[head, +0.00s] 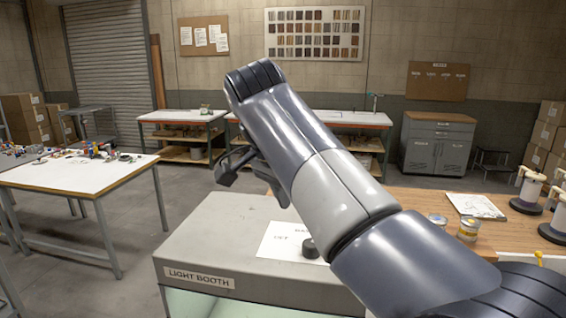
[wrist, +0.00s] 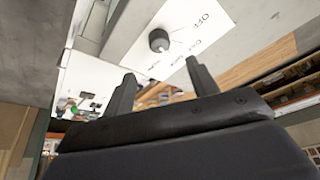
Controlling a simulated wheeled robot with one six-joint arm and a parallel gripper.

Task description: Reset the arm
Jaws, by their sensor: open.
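My arm reaches up and across the middle of the head view, over the light booth (head: 215,228). My gripper (wrist: 160,70) is open, with its two dark fingers apart and nothing visible between them. In the head view it is partly hidden behind my arm. A dark round knob (head: 310,248) sits on a white label sheet (head: 280,241) on the booth. In the wrist view the knob (wrist: 159,40) shows beyond the fingertips, apart from them, beside the printed word OFF.
A wooden counter (head: 500,240) on the right holds small jars (head: 468,229), a paper sheet (head: 475,206) and white-and-dark dispensers (head: 527,192). A white table (head: 75,172) with small colored items stands left. Open floor lies between the table and booth.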

